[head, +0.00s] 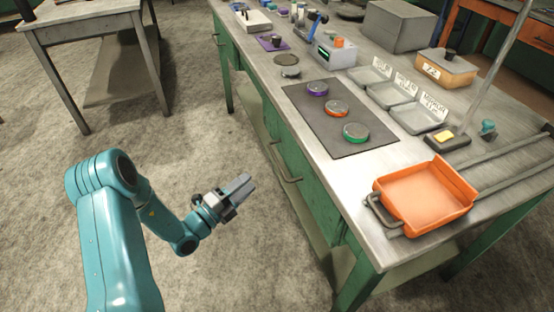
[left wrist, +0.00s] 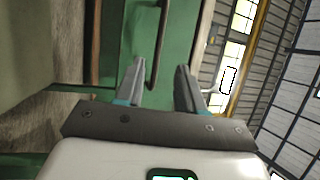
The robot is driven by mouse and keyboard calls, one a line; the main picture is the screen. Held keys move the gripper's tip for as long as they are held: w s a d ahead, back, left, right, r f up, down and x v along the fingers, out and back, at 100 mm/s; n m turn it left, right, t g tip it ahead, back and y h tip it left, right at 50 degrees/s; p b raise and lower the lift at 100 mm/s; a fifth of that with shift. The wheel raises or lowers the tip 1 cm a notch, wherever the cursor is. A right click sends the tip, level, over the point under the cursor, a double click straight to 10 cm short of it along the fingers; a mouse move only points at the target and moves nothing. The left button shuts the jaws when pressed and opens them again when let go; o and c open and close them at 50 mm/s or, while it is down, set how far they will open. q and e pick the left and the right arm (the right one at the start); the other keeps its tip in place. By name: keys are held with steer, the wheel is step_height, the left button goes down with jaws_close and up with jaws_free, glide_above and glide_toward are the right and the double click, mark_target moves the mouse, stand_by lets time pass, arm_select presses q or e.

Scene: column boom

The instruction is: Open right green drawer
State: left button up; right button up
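The right green drawer (head: 312,185) is in the front of the green workbench and looks closed. Its grey bar handle (head: 287,166) stands out from the front. My left gripper (head: 249,182) is in front of the drawer, a short way left of the handle in the head view, and apart from it. In the left wrist view, its two fingers (left wrist: 160,68) are spread with nothing held. The handle (left wrist: 161,45) shows as a dark bar ahead, lined up between the fingertips, with the green front (left wrist: 128,35) behind it. My right gripper is not in view.
A second green drawer (head: 224,50) with a handle is further left along the bench. The metal benchtop (head: 262,88) holds an orange tray (head: 425,195), a dark mat (head: 310,123) with coloured discs, and grey bins. The floor before the bench is clear.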

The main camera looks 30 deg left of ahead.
mark_target(276, 158)
arm_select(q)
steer(key=x, duration=1.2)
steer(key=shift+w+b, duration=0.1)
steer(key=shift+b, duration=0.3)
jaws_close()
